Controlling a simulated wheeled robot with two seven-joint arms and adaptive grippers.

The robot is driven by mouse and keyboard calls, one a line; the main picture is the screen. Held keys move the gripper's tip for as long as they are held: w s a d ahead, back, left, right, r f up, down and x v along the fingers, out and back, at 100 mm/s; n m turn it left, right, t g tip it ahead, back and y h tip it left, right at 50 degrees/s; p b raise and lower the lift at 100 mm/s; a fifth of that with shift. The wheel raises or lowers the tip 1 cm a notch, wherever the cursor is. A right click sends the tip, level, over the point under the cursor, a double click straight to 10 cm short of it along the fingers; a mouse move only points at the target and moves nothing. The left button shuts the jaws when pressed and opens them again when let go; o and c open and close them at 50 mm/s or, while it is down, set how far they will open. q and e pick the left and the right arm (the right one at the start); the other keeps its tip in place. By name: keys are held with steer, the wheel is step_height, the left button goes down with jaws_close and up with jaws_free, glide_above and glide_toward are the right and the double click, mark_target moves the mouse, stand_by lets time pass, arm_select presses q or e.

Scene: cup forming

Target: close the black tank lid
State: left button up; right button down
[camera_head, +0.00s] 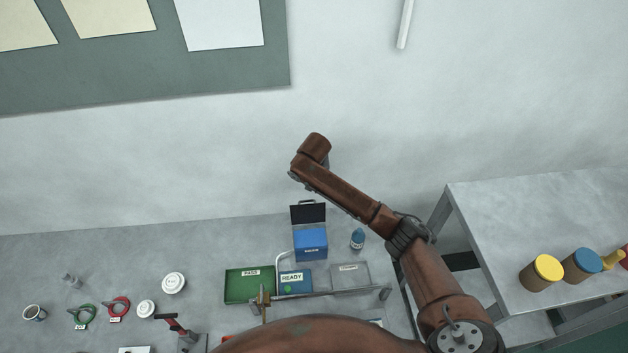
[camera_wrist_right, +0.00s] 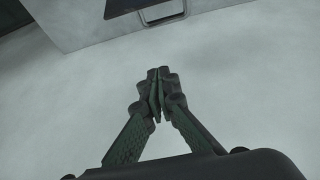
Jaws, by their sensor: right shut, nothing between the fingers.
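The black tank lid (camera_head: 308,212) stands open and upright at the back edge of the blue tank (camera_head: 310,243), on the grey bench by the wall. In the right wrist view my right gripper (camera_wrist_right: 158,78) is shut and empty, its fingertips together over a pale grey surface. In the head view my right arm reaches in from the lower right, above and to the right of the tank. Its gripper does not show there. A dark panel (camera_wrist_right: 125,5) is cut off at the top of the wrist view; I cannot tell what it is. My left gripper is out of view.
A green tray (camera_head: 249,298), a blue READY tray (camera_head: 295,291) and a grey tray (camera_head: 350,277) lie in front of the tank. A blue bottle (camera_head: 357,239) stands right of it. A side table (camera_head: 500,215) holds yellow-lidded (camera_head: 541,273) and blue-lidded (camera_head: 582,265) jars.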

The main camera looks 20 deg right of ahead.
mark_target(308, 210)
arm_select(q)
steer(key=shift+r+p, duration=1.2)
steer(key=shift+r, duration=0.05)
arm_select(e)
step_height(308, 210, down, 6)
steer(key=s, duration=0.1)
steer(key=shift+s+a, duration=0.25)
steer(key=shift+s, duration=0.15)
